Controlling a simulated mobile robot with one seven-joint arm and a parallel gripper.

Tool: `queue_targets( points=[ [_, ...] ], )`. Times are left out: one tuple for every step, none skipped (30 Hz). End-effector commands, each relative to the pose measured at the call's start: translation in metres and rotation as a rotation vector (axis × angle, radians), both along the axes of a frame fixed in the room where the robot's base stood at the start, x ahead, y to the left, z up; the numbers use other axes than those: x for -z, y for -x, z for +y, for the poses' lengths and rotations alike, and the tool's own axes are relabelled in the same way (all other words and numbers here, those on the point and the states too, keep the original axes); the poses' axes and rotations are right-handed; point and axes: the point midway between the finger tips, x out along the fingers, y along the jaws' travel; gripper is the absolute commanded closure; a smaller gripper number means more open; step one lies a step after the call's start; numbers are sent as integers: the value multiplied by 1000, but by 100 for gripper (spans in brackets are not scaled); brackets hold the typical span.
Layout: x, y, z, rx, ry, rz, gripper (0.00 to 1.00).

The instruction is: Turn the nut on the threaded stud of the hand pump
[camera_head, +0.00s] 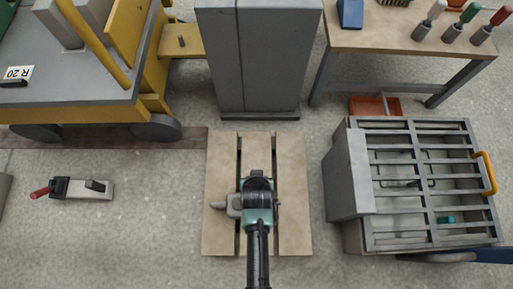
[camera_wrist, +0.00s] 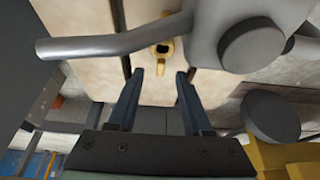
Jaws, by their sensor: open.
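The hand pump seems to be the large grey body (camera_wrist: 205,30) with a bent grey bar (camera_wrist: 110,46) in the wrist view. In the head view, a grey part of it (camera_head: 218,205) shows beside my arm over the wooden pallet; my arm hides the rest. A small yellow nut (camera_wrist: 163,48) with a dark centre sits below the bar in the wrist view. My gripper (camera_wrist: 160,73) is open and empty. Its two fingers point toward the nut, which shows just beyond the tips and between them. I see no contact. The stud's thread cannot be made out.
The pallet (camera_head: 221,160) lies on a concrete floor. A grey cabinet (camera_head: 262,60) stands behind it, a slatted grey crate (camera_head: 435,125) to the right, a yellow-grey cart (camera_head: 130,60) upper left. A red-handled tool (camera_head: 85,188) lies on clear floor at left.

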Motion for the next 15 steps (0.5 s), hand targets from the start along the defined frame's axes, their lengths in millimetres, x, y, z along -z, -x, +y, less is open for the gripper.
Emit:
queue_targets(
  points=[
    [12, -4, 1, -1, 0, -2, 50],
    [16, -5, 1, -1, 0, -1, 50],
    [20, -7, 1, -1, 0, -1, 50],
    [23, -8, 1, 0, 0, -1, 50],
    [25, -9, 1, 0, 0, -1, 50],
    [26, -10, 1, 0, 0, -1, 50],
    [26, -10, 1, 0, 0, -1, 50],
    [26, -11, 1, 0, 0, -1, 50],
    [26, -11, 1, 0, 0, -1, 50],
    [25, -11, 1, 0, 0, -1, 50],
    [25, -11, 1, 0, 0, -1, 50],
    [24, -11, 1, 0, 0, -1, 50],
    [24, -11, 1, 0, 0, -1, 50],
    [24, -11, 1, 0, 0, 0, 50],
    [24, -11, 1, 0, 0, 0, 57]
  ],
)
